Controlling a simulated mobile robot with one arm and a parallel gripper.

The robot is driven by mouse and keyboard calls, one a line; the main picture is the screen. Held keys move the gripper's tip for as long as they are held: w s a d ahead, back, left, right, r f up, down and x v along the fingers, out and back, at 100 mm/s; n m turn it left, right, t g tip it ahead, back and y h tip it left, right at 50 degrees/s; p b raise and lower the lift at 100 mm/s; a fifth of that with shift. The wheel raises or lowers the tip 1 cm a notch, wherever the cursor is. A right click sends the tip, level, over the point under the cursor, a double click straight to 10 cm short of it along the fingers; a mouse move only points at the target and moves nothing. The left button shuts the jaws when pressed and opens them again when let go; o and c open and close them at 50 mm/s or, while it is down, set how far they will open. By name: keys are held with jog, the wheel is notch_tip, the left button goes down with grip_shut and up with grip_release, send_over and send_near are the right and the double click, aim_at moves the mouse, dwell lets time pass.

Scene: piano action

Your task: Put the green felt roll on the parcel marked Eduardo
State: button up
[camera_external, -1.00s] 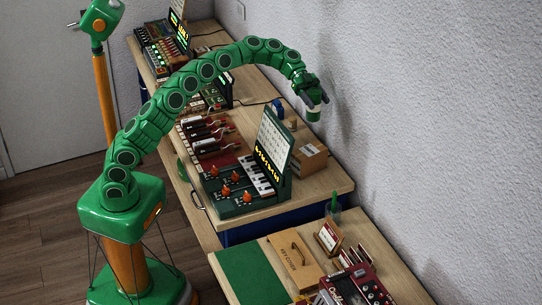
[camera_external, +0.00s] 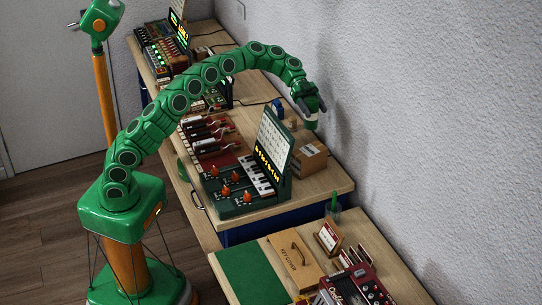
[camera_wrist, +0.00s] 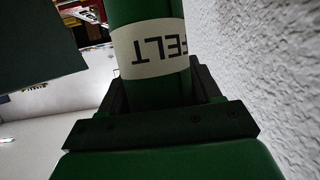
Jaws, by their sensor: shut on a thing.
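The green felt roll (camera_wrist: 145,95) has a white band reading FELT, upside down in the wrist view. My gripper (camera_external: 313,109) is shut on it and holds it in the air near the wall; only its lower end shows in the external view (camera_external: 312,125). A brown cardboard parcel (camera_external: 313,160) with a pale label stands on the middle table below the roll, partly behind an upright sheet. The roll is above it, apart from it. The label is too small to read, so I cannot tell whether it says Eduardo.
A green keyboard unit with an upright lit sheet (camera_external: 271,140) stands left of the parcel. A small round tan thing (camera_external: 291,124) is behind it. The wall (camera_external: 400,120) is close on the right. The front table holds a flat brown case (camera_external: 295,257) and a green mat (camera_external: 250,277).

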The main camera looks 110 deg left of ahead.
notch_tip(320, 180, down, 12)
jog(key=shift+r, duration=0.25)
dwell(0.5)
jog(key=o, duration=1.1)
jog(key=shift+c, duration=0.2)
jog(key=shift+s+a+r, duration=0.15)
jog(key=shift+r, duration=0.05)
jog(key=v, duration=1.1)
jog(key=shift+s, duration=0.2)
jog(key=shift+a+r, duration=0.1)
